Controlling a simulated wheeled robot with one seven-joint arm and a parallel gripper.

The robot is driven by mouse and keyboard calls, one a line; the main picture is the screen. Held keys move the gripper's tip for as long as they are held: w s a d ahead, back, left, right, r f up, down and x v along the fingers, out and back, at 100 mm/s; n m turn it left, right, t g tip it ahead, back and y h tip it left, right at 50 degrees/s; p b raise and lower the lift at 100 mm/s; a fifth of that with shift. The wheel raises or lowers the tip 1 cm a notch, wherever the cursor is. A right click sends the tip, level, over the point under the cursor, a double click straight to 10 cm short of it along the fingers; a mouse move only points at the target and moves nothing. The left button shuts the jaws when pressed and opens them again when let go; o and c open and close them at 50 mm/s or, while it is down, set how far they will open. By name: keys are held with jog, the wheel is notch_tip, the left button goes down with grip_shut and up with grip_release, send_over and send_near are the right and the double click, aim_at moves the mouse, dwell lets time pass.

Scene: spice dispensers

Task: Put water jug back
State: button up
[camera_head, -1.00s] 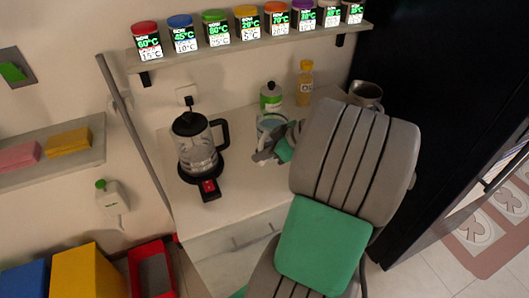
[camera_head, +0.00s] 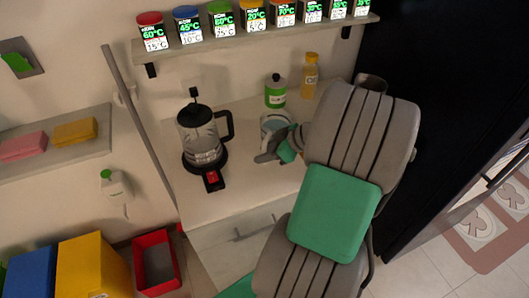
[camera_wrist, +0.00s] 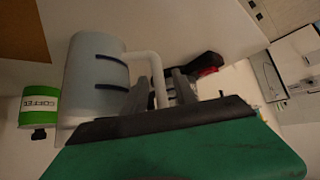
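The water jug (camera_head: 273,122) is a pale, translucent jug standing upright on the counter, to the right of the black kettle. In the wrist view the jug (camera_wrist: 95,82) fills the left part, with dark marks on its side and a white handle (camera_wrist: 158,78). My gripper (camera_head: 284,148) is at the jug's right side. In the wrist view its two grey fingers (camera_wrist: 160,92) stand on either side of the handle, with some gap showing. My arm covers part of the counter.
A black-topped glass kettle (camera_head: 201,135) stands on the counter (camera_head: 225,192). A green-labelled coffee bottle (camera_head: 275,92) and a yellow bottle (camera_head: 309,76) stand behind the jug. A shelf (camera_head: 255,38) with several coloured-lid jars hangs above.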

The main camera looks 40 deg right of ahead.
jog(key=shift+r, duration=0.1)
jog(key=v, duration=1.2)
jog(key=w+a+f+m+g+h, duration=0.1)
jog(key=w+a+m+g, duration=0.3)
jog(key=a, duration=0.8)
jog(key=s+a+f+m+h, duration=0.1)
jog(key=s+a, duration=0.4)
jog(key=a, duration=0.6)
jog(key=m+h, duration=0.1)
jog(key=h, duration=0.1)
jog(key=shift+a+h+b, duration=0.3)
jog(key=shift+a+b, duration=0.05)
jog(key=shift+b, duration=0.05)
jog(key=shift+s+f, duration=0.1)
jog(key=shift+s, duration=0.05)
